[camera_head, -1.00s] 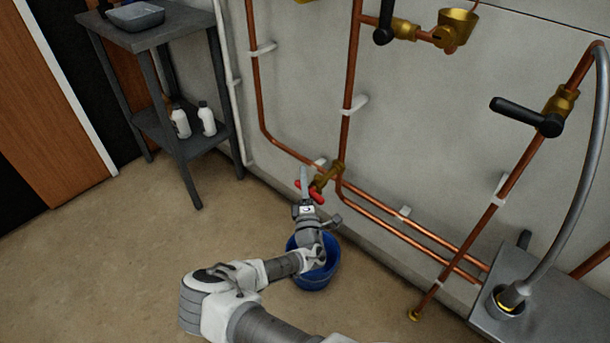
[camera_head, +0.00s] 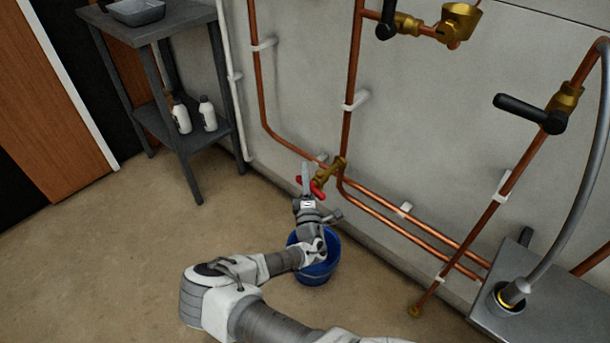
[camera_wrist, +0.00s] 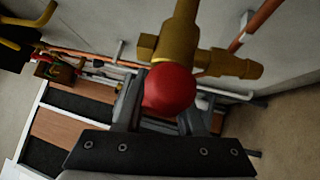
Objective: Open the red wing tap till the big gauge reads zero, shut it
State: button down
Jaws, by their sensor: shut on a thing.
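The red wing tap (camera_head: 318,189) sits on a brass valve body (camera_head: 330,172) low on the copper pipe. In the wrist view its red end (camera_wrist: 168,90) lies between my fingers, under the brass body (camera_wrist: 178,42). My gripper (camera_head: 306,182) is shut on the red wing tap; in the wrist view a dark finger stands on each side of it. A blue bucket (camera_head: 334,262) stands on the floor below, partly hidden by my arm. The big gauge is in neither view, so its reading cannot be told.
Copper pipes (camera_head: 430,235) run along the wall. Black lever valves (camera_head: 530,113) and a brass cup fitting (camera_head: 460,20) are at the right and top. A grey metal box (camera_head: 540,310) stands at lower right, a grey shelf stand (camera_head: 150,40) at left. Open floor lies at left.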

aim_at(312, 182)
jog(key=r+m+t+h, duration=0.1)
jog(key=m+h, duration=0.4)
jog(key=m, duration=0.1)
jog(key=s+d+r+m+t+h, duration=0.1)
jog(key=m+h, duration=0.4)
jog(key=m, duration=0.2)
jog(key=d+m+t+h, duration=0.1)
jog(key=m+h, duration=0.5)
jog(key=m, duration=0.1)
jog(key=shift+s+d+r, duration=0.2)
jog(key=shift+s+r, duration=0.1)
jog(key=shift+r, duration=0.1)
jog(key=shift+m, duration=0.5)
jog(key=c, duration=0.6)
grip_release()
jog(key=shift+s+f, duration=0.1)
